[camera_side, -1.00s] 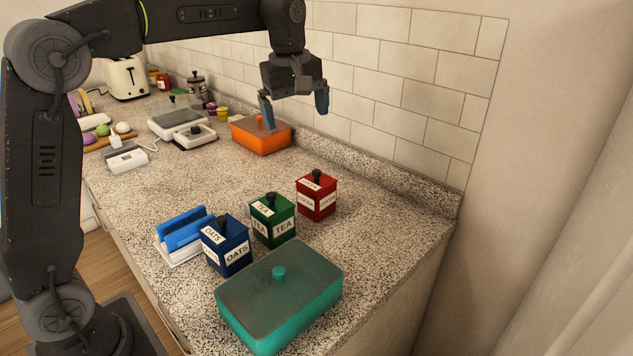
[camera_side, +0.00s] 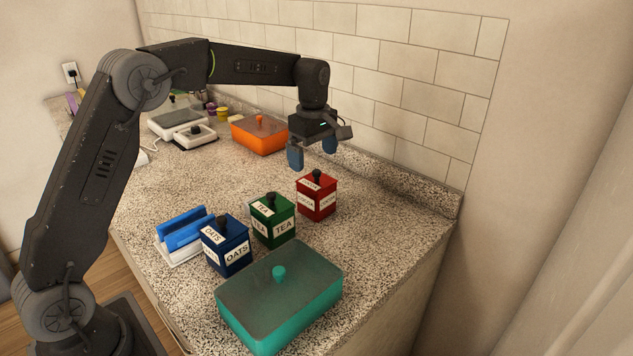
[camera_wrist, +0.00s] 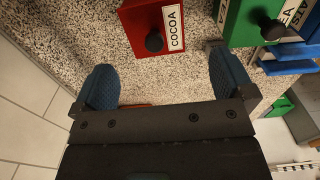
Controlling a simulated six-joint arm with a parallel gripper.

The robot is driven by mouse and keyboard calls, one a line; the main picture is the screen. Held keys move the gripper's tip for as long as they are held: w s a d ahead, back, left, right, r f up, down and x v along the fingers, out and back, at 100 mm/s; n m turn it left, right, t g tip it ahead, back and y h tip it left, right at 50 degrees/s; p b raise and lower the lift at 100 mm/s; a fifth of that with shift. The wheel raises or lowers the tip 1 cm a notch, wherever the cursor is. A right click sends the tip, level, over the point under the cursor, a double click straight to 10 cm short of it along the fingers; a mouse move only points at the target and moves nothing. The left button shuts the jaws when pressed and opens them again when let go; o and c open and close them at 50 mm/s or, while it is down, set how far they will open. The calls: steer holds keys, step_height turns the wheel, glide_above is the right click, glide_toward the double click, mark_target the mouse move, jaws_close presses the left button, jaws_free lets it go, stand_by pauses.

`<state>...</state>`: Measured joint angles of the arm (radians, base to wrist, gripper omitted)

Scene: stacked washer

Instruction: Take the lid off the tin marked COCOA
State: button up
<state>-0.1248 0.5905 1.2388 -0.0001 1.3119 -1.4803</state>
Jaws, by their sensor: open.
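The red tin marked COCOA (camera_side: 316,201) stands upright on the counter, with its lid on and a black knob (camera_side: 317,174) on top. In the wrist view the red lid (camera_wrist: 143,24) with its COCOA label shows at the top, its black knob (camera_wrist: 154,42) facing the camera. My gripper (camera_side: 313,160) is open and empty, pointing down above and just behind the tin, touching nothing. In the wrist view its blue fingers (camera_wrist: 165,85) are spread wide, with the knob beyond their tips and between their lines.
A green TEA tin (camera_side: 273,220) stands close beside the red one, then a blue OATS tin (camera_side: 226,246). A teal lidded box (camera_side: 280,300) is in front. An orange lidded box (camera_side: 261,136) stands behind. The tiled wall (camera_side: 420,85) runs along the back right.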

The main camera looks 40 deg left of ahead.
mark_target(316, 171)
steer(key=shift+w+d+f, duration=0.1)
steer(key=shift+w+f, duration=0.05)
steer(key=shift+f, duration=1.2)
steer(key=shift+w+d+f, duration=0.1)
steer(key=shift+w+f, duration=0.05)
steer(key=shift+f, duration=1.15)
steer(key=c, duration=0.9)
